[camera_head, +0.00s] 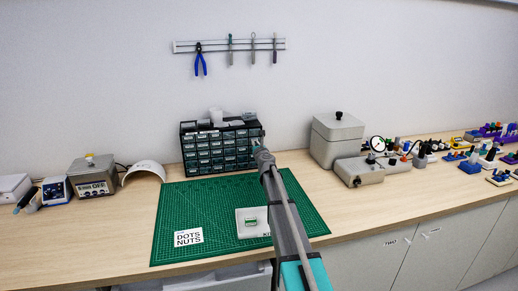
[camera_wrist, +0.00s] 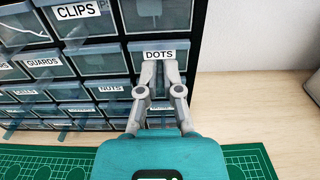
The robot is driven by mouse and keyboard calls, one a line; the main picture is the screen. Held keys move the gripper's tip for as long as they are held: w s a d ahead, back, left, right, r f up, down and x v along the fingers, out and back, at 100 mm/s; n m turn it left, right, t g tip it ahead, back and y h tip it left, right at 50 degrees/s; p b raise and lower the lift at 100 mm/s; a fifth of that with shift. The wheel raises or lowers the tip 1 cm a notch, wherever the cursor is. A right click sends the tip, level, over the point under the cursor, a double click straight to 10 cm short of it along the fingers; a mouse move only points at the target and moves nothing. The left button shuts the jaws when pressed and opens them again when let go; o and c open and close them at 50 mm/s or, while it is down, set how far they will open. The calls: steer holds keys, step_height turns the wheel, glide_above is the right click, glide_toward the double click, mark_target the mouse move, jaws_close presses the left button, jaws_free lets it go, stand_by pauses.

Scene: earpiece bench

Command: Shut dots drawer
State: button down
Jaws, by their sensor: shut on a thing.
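The DOTS drawer (camera_wrist: 179,57) is in the right-hand column of a black small-parts cabinet (camera_head: 215,150), its white label readable in the wrist view. My gripper (camera_wrist: 159,68) is in front of this drawer, just under the label. Its fingertips are close together at the drawer's front, shut on what looks like the drawer's pull. The fingers hide the pull and much of the drawer front. I cannot tell how far the drawer stands out. In the head view, my gripper (camera_head: 260,150) is at the cabinet's right side.
Neighbouring drawers labelled CLIPS (camera_wrist: 77,11), GUARDS (camera_wrist: 43,62) and NUTS (camera_wrist: 110,88) have protruding pulls. A green mat (camera_head: 185,210) lies before the cabinet, with a DOTS NUTS card (camera_head: 188,237) and a pale tray (camera_head: 246,232). A grey box (camera_head: 336,138) stands right; bench between is clear.

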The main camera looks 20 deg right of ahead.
steer(key=c, duration=0.8)
jaws_free()
steer(key=s, duration=1.2)
steer(key=shift+a, duration=0.45)
